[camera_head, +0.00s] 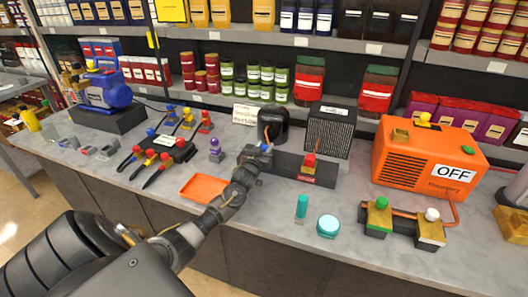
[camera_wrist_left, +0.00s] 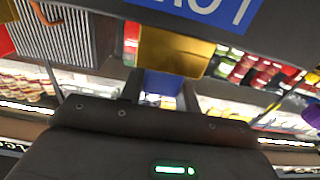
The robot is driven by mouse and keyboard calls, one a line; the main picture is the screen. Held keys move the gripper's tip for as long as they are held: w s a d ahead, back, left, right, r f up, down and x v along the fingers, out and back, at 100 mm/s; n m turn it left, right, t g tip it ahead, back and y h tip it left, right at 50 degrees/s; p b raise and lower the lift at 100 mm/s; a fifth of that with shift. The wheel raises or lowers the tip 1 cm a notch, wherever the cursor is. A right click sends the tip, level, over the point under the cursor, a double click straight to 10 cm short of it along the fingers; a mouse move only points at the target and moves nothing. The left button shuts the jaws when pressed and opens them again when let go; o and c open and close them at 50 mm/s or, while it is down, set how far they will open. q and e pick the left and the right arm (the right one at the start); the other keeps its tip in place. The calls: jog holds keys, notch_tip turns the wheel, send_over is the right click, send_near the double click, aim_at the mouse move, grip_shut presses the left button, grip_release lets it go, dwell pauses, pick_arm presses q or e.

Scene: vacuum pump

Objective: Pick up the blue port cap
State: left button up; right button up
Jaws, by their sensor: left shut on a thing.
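My left gripper (camera_head: 259,157) reaches over the left end of a dark manifold block (camera_head: 284,164) on the counter. It is shut on the blue port cap (camera_head: 265,148), of which only a small blue patch shows in the head view. In the left wrist view, the blue cap (camera_wrist_left: 161,83) sits between the two fingers (camera_wrist_left: 160,92), right against a gold fitting (camera_wrist_left: 176,58). I cannot tell whether the cap is seated on the fitting or apart from it. A red cap (camera_head: 309,160) stands on the block's right part. My right gripper is not in view.
An orange tray (camera_head: 204,188) lies left of my left forearm. A black cylinder (camera_head: 272,123) and a finned box (camera_head: 329,132) stand behind the block. Teal containers (camera_head: 328,226) stand in front. An orange machine (camera_head: 428,158) with an OFF sign is at the right.

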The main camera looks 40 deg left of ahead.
pick_arm(q)
jog(key=shift+r, duration=0.1)
jog(key=shift+r, duration=0.3)
notch_tip(320, 180, up, 2)
jog(key=shift+r+b, duration=0.1)
jog(key=shift+b, duration=0.65)
jog(key=s+d+r+b, duration=0.1)
jog(key=s+d+r, duration=0.2)
jog(key=s+r, duration=0.7)
jog(key=s, duration=0.3)
jog(key=shift+s+b, duration=0.35)
jog(key=shift+s, duration=0.05)
